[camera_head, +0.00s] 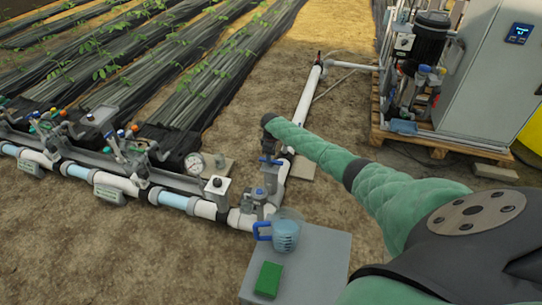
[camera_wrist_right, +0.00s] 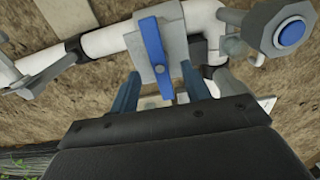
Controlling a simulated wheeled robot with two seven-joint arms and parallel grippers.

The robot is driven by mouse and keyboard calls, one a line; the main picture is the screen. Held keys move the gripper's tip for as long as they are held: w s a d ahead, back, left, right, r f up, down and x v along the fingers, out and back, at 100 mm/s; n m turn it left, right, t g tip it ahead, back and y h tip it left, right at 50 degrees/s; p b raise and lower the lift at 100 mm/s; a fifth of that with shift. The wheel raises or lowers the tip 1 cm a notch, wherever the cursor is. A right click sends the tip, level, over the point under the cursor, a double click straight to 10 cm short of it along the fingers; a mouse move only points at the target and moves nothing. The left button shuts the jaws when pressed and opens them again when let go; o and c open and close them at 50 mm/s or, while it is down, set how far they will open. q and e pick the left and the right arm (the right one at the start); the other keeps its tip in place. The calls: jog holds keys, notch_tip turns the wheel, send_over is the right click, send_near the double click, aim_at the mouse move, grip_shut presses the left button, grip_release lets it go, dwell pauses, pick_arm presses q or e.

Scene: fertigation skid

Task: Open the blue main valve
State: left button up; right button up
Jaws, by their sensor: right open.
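The blue main valve shows in the right wrist view as a blue lever (camera_wrist_right: 153,48) on a grey body (camera_wrist_right: 177,32), set in a white pipe. The lever points across the pipe, towards my gripper. My right gripper (camera_wrist_right: 158,88) is open, with one finger on each side of the lever's free end. I cannot tell whether a finger touches it. In the head view my right arm reaches over the pipe, and the small gripper (camera_head: 269,151) is at the blue lever (camera_head: 270,161), partly hidden. My left gripper is not in view.
A grey table (camera_head: 320,265) holds a clear jug (camera_head: 286,236) with a blue handle and a green box (camera_head: 268,279). A pressure gauge (camera_head: 194,163) and several smaller valves line the white pipe at left. A cabinet (camera_head: 495,85) stands on a pallet. A blue-centred fitting (camera_wrist_right: 290,33) is close by.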

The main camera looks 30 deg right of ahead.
dwell(0.3)
jog(key=shift+f+b, duration=1.2)
jog(key=shift+f, duration=1)
